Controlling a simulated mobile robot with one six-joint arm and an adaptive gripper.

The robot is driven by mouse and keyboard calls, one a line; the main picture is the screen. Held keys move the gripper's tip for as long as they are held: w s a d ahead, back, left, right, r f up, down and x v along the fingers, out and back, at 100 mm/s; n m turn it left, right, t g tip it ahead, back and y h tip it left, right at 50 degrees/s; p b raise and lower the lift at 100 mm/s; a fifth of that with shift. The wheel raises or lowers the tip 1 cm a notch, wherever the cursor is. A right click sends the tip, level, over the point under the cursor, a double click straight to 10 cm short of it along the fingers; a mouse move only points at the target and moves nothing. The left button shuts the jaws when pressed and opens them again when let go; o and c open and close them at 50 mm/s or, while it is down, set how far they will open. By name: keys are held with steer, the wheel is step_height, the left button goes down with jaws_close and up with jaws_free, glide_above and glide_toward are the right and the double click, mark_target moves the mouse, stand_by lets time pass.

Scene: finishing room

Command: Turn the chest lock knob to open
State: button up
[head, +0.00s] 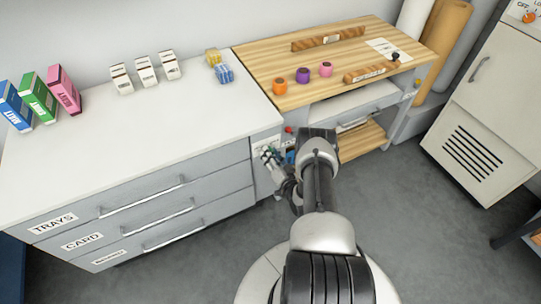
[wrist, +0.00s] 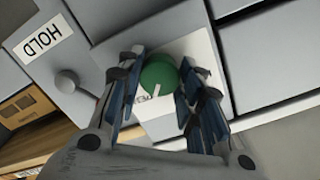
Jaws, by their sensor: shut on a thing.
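A round green knob (wrist: 158,73) with a pale pointer mark sits on a white plate (wrist: 202,50) in the wrist view. The plate carries small lettering that my gripper partly hides. My gripper (wrist: 160,85) has its blue-padded fingers on either side of the green knob and is shut on it. In the head view my gripper (head: 270,158) is at the right end of the grey drawer chest (head: 215,172). The green knob cannot be made out there.
The wrist view shows a grey round knob (wrist: 67,81) and a HOLD label (wrist: 43,39) beside the plate. A wooden-topped bench (head: 265,65) adjoins the chest, with coloured pots on it. A pale cabinet (head: 490,120) stands at right. The grey floor (head: 415,200) between is clear.

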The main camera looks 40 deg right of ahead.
steer(key=shift+m, duration=0.6)
steer(key=o, duration=1.1)
steer(key=shift+s, duration=0.1)
steer(key=v, duration=1.2)
